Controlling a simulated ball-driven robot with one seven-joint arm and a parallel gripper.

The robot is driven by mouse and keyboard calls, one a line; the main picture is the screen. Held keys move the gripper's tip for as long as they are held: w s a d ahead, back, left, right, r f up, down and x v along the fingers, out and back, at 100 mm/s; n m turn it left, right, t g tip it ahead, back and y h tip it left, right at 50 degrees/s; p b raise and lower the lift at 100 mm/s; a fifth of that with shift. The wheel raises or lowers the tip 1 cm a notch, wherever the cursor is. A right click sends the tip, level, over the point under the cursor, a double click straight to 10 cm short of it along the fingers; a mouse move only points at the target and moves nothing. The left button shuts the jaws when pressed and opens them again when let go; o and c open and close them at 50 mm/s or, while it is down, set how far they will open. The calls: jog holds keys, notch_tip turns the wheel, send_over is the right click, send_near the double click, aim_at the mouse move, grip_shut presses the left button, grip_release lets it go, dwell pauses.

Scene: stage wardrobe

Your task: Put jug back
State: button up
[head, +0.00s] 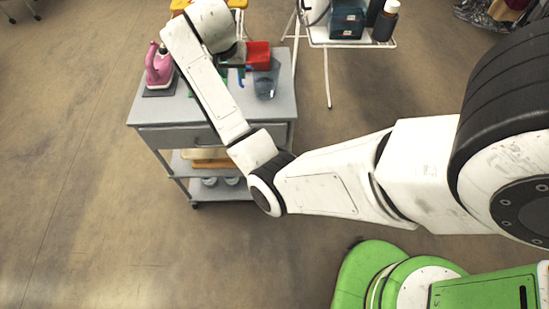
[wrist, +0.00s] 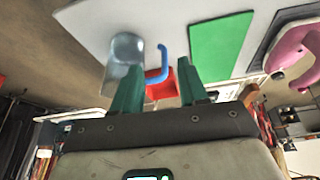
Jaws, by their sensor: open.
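A clear, bluish see-through vessel (head: 265,88), seemingly the jug, stands near the right edge of the grey cart top (head: 284,100). It also shows in the wrist view (wrist: 127,50), beyond the left finger. My gripper (wrist: 157,72) is open, its two green fingers apart with nothing clasped. A red object (head: 258,54) shows between and beyond the fingers in the wrist view (wrist: 163,88). A blue curved piece (wrist: 156,66) lies beside it; whether they are joined I cannot tell. In the head view my wrist hides most of the fingers.
A pink iron-like object (head: 159,64) stands on a dark pad (head: 158,90) at the cart's left. A flat green sheet (wrist: 220,45) lies between pad and vessel. A white rack (head: 350,42) with bottles and a box stands behind right. Open floor lies left.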

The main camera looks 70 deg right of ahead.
jog(key=s+a+f+n+y, duration=0.2)
jog(key=s+a+f+n, duration=0.5)
jog(key=s+a, duration=0.4)
jog(key=s+a+f+n+y, duration=0.2)
jog(key=s+a+f+n, duration=0.5)
jog(key=s+a, duration=0.4)
jog(key=a, duration=0.3)
jog(key=shift+s+a+f, duration=0.15)
jog(key=shift+s+f, duration=0.05)
jog(key=shift+f, duration=0.15)
